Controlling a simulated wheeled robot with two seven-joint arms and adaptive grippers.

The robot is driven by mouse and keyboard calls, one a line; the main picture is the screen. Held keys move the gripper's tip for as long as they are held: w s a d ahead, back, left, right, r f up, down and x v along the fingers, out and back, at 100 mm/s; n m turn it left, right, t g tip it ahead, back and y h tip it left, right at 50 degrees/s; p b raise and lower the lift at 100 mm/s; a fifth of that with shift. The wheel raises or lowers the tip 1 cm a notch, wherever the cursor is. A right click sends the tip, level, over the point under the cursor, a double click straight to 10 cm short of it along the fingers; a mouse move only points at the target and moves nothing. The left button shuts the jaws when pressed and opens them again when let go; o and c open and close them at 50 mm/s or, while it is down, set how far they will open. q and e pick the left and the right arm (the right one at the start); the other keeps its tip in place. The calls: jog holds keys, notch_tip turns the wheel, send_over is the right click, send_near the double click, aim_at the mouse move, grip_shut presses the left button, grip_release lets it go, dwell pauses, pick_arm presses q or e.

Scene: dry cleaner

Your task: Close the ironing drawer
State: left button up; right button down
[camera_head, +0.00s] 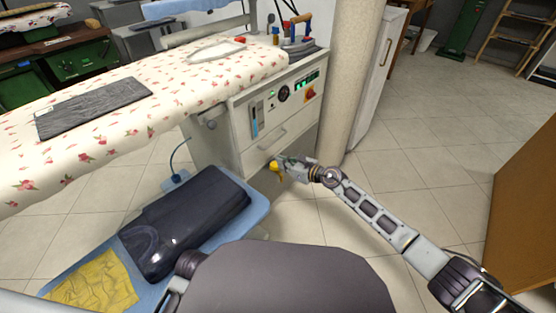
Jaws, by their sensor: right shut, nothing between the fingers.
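The ironing drawer (290,132) is the pale lower panel with a bar handle in the grey control cabinet at the right end of the ironing board. I cannot tell clearly whether it stands out from the cabinet. My right gripper (277,167) is low at the drawer's lower front edge. Its fingers are shut with nothing between them, and a yellow part shows at the tip. I cannot tell whether it touches the drawer. My left gripper is not in view.
The cabinet's control panel (284,96) is above the drawer. The flowered ironing board (150,75) carries a dark folded cloth (93,106). Below it, a blue shelf (258,205) holds a dark item and a yellow cloth (95,282). A round column (348,70) stands right of the cabinet. Tiled floor at right is clear.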

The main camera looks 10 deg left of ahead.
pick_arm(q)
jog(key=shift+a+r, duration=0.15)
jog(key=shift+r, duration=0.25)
pick_arm(e)
jog(key=shift+s+d+r, duration=0.15)
jog(key=shift+s+d, duration=0.15)
jog(key=shift+d, duration=0.1)
